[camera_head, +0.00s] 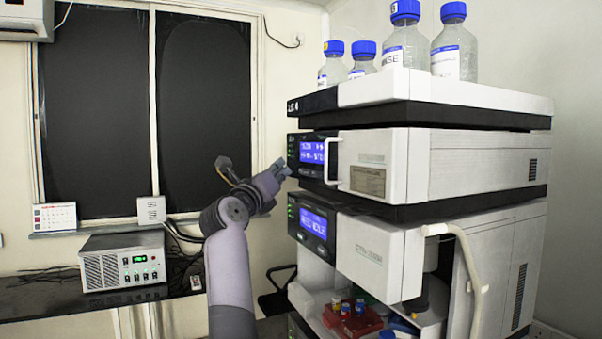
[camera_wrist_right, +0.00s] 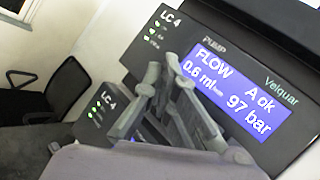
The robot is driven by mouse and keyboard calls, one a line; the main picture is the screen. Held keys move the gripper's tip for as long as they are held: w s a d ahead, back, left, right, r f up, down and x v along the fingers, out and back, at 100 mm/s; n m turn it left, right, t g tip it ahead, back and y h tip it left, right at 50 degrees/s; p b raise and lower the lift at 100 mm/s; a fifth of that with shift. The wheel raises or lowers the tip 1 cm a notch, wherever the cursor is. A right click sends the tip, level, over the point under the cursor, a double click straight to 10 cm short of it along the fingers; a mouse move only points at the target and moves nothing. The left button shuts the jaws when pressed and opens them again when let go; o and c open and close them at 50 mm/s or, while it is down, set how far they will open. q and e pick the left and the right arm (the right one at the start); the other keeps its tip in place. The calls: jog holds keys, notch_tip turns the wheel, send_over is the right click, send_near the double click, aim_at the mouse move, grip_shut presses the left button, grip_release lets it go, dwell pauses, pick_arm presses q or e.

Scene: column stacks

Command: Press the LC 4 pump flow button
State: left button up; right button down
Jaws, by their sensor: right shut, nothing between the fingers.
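The LC 4 pump panel (camera_wrist_right: 215,50) is a dark front with "LC 4" and "PUMP" labels, green lights at its left and a blue display (camera_wrist_right: 240,95). The display reads FLOW 0.6 ml/min, A ok and 97 bar. In the head view this pump display (camera_head: 312,152) is on the upper module of the stack. My right gripper (camera_head: 284,168) is shut and empty, close to the left side of that panel. In the wrist view its grey fingers (camera_wrist_right: 160,72) overlap the panel's lower left; contact cannot be told. I cannot make out a separate flow button. My left gripper is out of view.
A second LC 4 module with a blue display (camera_head: 314,222) sits below. A white handle (camera_head: 331,160) sticks out right of the pump display. Blue-capped bottles (camera_head: 455,45) stand on top. A grey power box (camera_head: 122,260) stands on the left bench. A dark chair (camera_wrist_right: 62,95) stands behind.

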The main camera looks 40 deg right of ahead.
jog(key=shift+w+a, duration=0.2)
jog(key=shift+a, duration=0.75)
jog(key=shift+w+a, duration=0.2)
jog(key=shift+a, duration=0.7)
